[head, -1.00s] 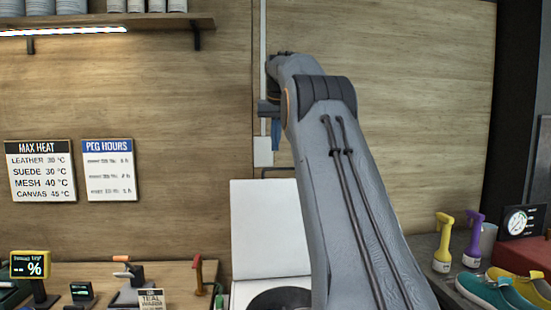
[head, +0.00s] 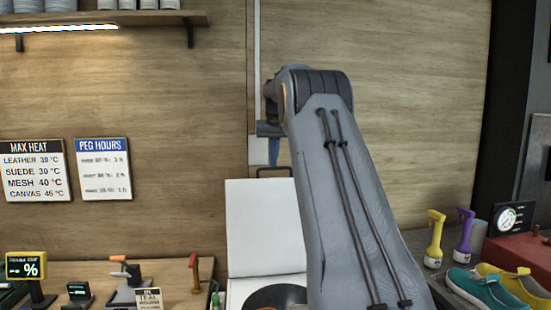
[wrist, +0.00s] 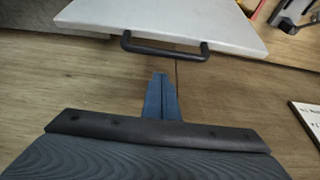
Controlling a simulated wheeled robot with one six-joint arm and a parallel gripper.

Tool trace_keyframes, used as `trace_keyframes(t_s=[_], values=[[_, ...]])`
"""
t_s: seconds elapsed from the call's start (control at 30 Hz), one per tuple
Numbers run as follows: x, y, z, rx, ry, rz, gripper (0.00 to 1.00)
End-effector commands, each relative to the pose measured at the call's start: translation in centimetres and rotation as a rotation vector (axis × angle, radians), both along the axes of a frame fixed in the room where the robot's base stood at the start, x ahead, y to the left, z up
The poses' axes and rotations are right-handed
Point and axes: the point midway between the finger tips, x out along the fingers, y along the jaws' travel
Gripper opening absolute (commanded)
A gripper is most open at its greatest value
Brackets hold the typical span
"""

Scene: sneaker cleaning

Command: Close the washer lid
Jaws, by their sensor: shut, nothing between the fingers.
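The washer lid (head: 262,228) is a white panel standing upright, open, behind the round dark washer opening (head: 272,298) in the head view. A dark bar handle (head: 272,170) sits on its top edge. In the wrist view the lid (wrist: 170,22) shows at the top, with its handle (wrist: 165,47) just beyond my fingertips. My gripper (wrist: 160,76) is shut and empty, its blue fingers together and apart from the handle. In the head view my gripper (head: 274,152) points down above the lid's top edge; my arm hides the lid's right side.
A bench at left holds a small percent display (head: 27,266) and tools. At right stand a yellow spray bottle (head: 435,238), a purple one (head: 465,238), sneakers (head: 487,288) and a dial gauge (head: 511,218). A wooden wall is behind the lid.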

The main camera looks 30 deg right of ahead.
Motion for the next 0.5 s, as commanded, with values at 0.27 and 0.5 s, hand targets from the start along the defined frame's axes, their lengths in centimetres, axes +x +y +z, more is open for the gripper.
trace_keyframes(t_s=[0.27,0.5], values=[[-2.0,0.9,-0.1,0.002,0.003,-0.001,0.0],[-2.4,1.1,-0.2,0.001,0.002,-0.001,0.0]])
